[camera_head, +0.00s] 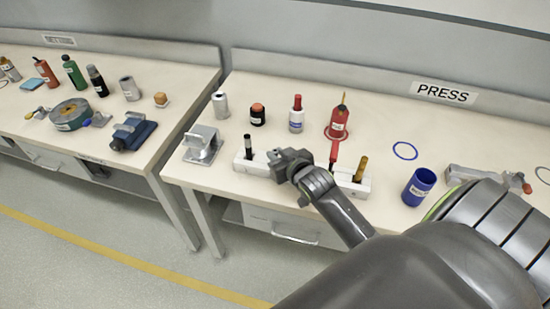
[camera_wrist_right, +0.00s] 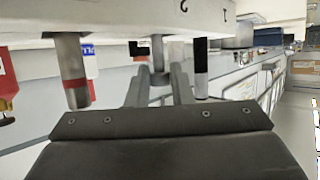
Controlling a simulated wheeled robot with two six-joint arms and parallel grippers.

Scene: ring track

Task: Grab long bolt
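A white rack (camera_head: 252,166) stands near the front edge of the right table, with several upright items in it. My right gripper (camera_head: 280,163) is over the rack, between a black-topped item (camera_head: 248,147) and a red-handled item (camera_head: 334,153). In the wrist view, which is upside down, a thin grey bolt-like rod (camera_wrist_right: 157,50) rises from the rack (camera_wrist_right: 120,20) between the two fingers of my right gripper (camera_wrist_right: 160,75). The fingers look apart, on either side of the rod. In the head view the gripper hides this rod. My left gripper is not in view.
A grey metal stand (camera_head: 203,145) is left of the rack, and a blue cup (camera_head: 419,186) is to its right. Behind are a red bottle (camera_head: 338,122), a white-and-blue bottle (camera_head: 296,115) and a black jar (camera_head: 257,115). A brown-handled item (camera_head: 361,167) stands at the rack's right end.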

